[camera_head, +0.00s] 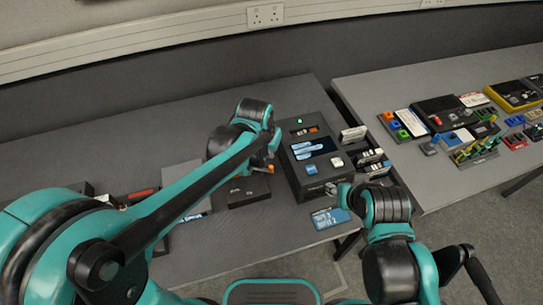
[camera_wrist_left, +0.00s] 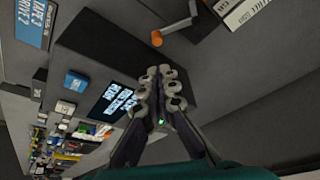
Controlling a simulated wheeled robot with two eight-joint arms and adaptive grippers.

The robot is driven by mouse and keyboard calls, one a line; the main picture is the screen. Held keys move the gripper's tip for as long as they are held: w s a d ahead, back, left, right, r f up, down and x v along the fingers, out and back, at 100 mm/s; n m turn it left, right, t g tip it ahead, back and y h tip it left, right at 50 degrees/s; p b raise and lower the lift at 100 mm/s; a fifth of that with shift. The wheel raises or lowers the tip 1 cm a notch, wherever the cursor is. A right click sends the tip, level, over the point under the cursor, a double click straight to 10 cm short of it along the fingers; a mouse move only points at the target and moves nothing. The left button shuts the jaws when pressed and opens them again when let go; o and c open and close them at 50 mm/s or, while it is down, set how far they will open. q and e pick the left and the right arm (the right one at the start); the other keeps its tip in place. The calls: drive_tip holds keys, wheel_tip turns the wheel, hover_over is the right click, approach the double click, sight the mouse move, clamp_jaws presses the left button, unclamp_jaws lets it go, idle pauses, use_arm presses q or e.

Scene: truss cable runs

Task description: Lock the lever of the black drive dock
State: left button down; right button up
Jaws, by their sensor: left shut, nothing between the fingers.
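A low black box (camera_head: 248,192), which looks like the black drive dock, sits left of the dark console; its small lettering is unreadable. An orange-ended lever (camera_wrist_left: 172,30) with a grey arm shows at the top of the left wrist view, just ahead of my fingers. My left gripper (camera_head: 272,146) hangs above the black box's back right, beside the console; in the left wrist view it (camera_wrist_left: 163,85) is shut and empty, apart from the lever. My arm hides part of the dock area. My right gripper (camera_head: 338,190) is by the console's front right corner; its fingers are too small to judge.
The dark console (camera_head: 322,178) has a lit blue screen (camera_head: 308,148), also in the left wrist view (camera_wrist_left: 112,100). A blue card (camera_head: 330,217) lies at the table's front edge. White-labelled cartridges (camera_head: 372,156) stand to the right. A second table (camera_head: 440,80) holds several devices.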

sight(260, 168)
use_arm(q)
drive_tip(key=b+x, duration=0.3)
drive_tip(key=x, duration=0.6)
drive_tip(key=shift+f, duration=0.1)
drive_tip(key=shift+s+m, duration=0.3)
drive_tip(key=shift+m, duration=0.3)
drive_tip(key=s+m, duration=0.1)
drive_tip(key=s+m+h, duration=0.1)
drive_tip(key=shift+a+m+g, duration=0.3)
drive_tip(key=shift+m+g, duration=0.1)
drive_tip(key=s+m, duration=0.1)
drive_tip(key=a+m+g, duration=0.1)
drive_tip(key=m, duration=0.1)
drive_tip(key=s+a+m+h, duration=0.1)
drive_tip(key=m, duration=0.1)
drive_tip(key=shift+s+p, duration=0.3)
drive_tip(key=shift+s, duration=0.05)
drive_tip(key=shift+s+a, duration=0.6)
drive_tip(key=shift+a, duration=0.15)
